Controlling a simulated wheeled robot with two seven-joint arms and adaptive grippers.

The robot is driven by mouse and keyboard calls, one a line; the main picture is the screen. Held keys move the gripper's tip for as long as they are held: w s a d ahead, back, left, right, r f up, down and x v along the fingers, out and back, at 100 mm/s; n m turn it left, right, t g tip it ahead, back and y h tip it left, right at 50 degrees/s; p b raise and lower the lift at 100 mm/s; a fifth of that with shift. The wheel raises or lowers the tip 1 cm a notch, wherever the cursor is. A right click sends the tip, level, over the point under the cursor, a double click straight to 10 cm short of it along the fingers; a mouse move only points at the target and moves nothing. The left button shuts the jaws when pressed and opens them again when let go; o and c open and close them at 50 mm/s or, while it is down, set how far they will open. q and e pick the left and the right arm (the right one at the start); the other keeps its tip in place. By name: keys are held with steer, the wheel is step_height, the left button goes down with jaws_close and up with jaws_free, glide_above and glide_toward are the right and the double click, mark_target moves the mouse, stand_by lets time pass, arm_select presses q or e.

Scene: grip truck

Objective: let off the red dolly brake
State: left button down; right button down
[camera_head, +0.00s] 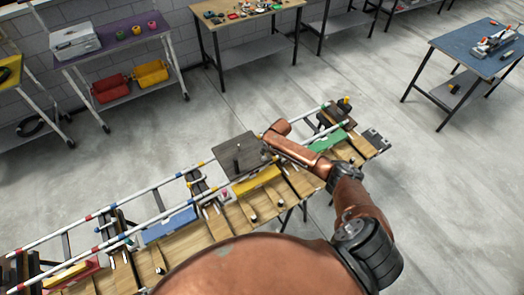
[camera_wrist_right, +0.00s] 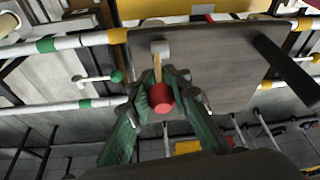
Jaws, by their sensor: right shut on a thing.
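The red knob (camera_wrist_right: 162,97) of a short lever is in the middle of the right wrist view, in front of a dark grey plate (camera_wrist_right: 215,60). My right gripper (camera_wrist_right: 160,82) has its two dark green fingers closed around the lever at the red knob. In the head view my right arm reaches to the dark grey block (camera_head: 238,156) on the rail track; its fingers and the red knob are too small or hidden there. A red panel (camera_head: 72,276) shows at the track's lower left end. My left gripper is not in view.
A lever with a green knob (camera_wrist_right: 117,76) stands left of the plate. Along the wooden track are blue (camera_head: 170,224), yellow (camera_head: 257,180) and green (camera_head: 328,140) panels. White rails with coloured bands run beside it.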

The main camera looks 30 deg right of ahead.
stand_by(0.4)
steer(key=c, duration=1.8)
jaws_free()
steer(key=v, duration=1.1)
steer(key=shift+r, duration=0.45)
steer(key=shift+s, duration=0.1)
